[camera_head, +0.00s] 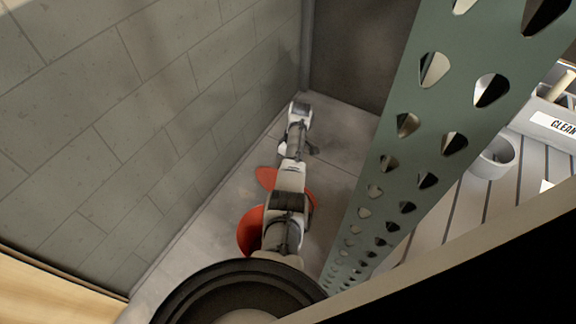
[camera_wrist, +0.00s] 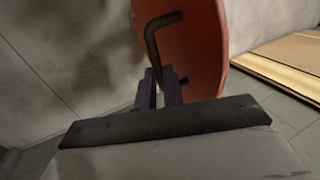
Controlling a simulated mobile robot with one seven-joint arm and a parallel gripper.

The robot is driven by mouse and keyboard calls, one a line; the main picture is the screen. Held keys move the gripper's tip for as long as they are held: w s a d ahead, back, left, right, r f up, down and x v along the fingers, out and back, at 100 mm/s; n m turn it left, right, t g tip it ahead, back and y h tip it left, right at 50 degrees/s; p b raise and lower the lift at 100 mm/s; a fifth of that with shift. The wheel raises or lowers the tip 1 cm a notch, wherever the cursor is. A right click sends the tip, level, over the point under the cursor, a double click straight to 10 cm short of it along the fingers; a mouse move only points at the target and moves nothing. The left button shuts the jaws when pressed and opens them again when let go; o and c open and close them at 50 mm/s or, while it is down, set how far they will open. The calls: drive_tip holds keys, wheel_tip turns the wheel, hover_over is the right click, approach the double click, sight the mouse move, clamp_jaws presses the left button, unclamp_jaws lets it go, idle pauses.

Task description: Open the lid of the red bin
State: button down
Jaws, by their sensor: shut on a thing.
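The red lid (camera_wrist: 203,45) shows in the wrist view as a round disc standing steeply tilted, with a black bent bar handle (camera_wrist: 152,42) on its face. My gripper (camera_wrist: 160,82) is shut on the lower part of this handle; the exact contact is partly hidden by the dark fingers. In the head view, red parts of the bin (camera_head: 250,232) show under and beside my arm, with another red piece (camera_head: 266,178) a little farther off. My arm hides the area between them, and I cannot tell there which piece is the lid. The bin's inside is not visible.
A grey block wall (camera_head: 150,130) runs close on the left. A green perforated post (camera_head: 415,140) rises close on the right, beside a slatted shelf (camera_head: 460,205) with a white cup (camera_head: 494,158). A tan board (camera_wrist: 285,62) lies at right in the wrist view.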

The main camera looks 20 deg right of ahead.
drive_tip(key=shift+s+a+f, duration=0.1)
drive_tip(key=shift+s+f, duration=0.25)
drive_tip(key=shift+f, duration=0.05)
drive_tip(key=c, duration=1.5)
unclamp_jaws()
drive_tip(key=shift+w, duration=0.15)
drive_tip(key=p+v, duration=0.1)
drive_tip(key=v, duration=1.3)
drive_tip(key=shift+w, duration=0.1)
